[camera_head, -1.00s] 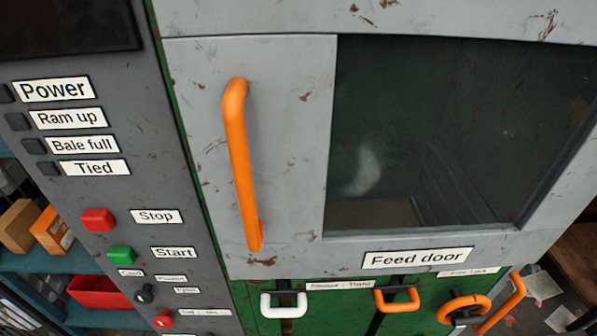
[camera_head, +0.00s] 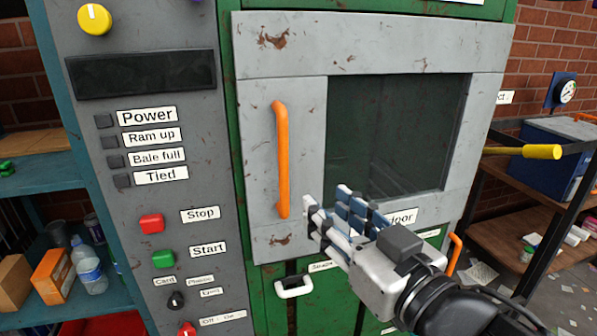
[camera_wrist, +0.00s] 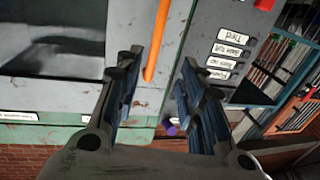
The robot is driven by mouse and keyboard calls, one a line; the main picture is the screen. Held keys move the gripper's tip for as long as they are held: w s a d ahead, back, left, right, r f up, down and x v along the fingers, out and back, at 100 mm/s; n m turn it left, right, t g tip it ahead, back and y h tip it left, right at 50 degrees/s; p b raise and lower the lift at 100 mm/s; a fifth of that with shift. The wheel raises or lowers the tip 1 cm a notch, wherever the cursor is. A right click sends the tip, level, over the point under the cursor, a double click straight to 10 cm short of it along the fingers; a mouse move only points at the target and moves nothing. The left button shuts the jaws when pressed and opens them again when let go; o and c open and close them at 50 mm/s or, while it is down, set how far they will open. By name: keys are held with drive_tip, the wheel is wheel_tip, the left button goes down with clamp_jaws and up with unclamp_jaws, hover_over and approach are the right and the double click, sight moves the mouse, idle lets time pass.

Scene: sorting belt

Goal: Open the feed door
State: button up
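The feed door (camera_head: 290,240) is a scuffed grey panel with a dark window (camera_head: 395,135), and it looks closed in the green machine front. Its upright orange handle (camera_head: 282,160) is on the door's left side; it also shows in the wrist view (camera_wrist: 158,40). My gripper (camera_head: 325,215) is in front of the door's lower part, right of and below the handle. In the wrist view my gripper (camera_wrist: 155,75) has its fingers spread with nothing between them, and the handle lies beyond the gap. My gripper hides part of the "Feed door" label (camera_head: 403,217).
Left of the door is a grey control panel with a red Stop button (camera_head: 151,223) and a green Start button (camera_head: 163,259). A white handle (camera_head: 294,288) sits below the door. A yellow-ended bar (camera_head: 540,152) sticks out at right. A teal shelf (camera_head: 60,180) stands at left.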

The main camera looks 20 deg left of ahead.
drive_tip(key=p, duration=0.6)
approach(286, 166)
drive_tip(key=p+x, duration=0.3)
drive_tip(key=x, duration=0.8)
drive_tip(key=shift+c, duration=0.5)
clamp_jaws()
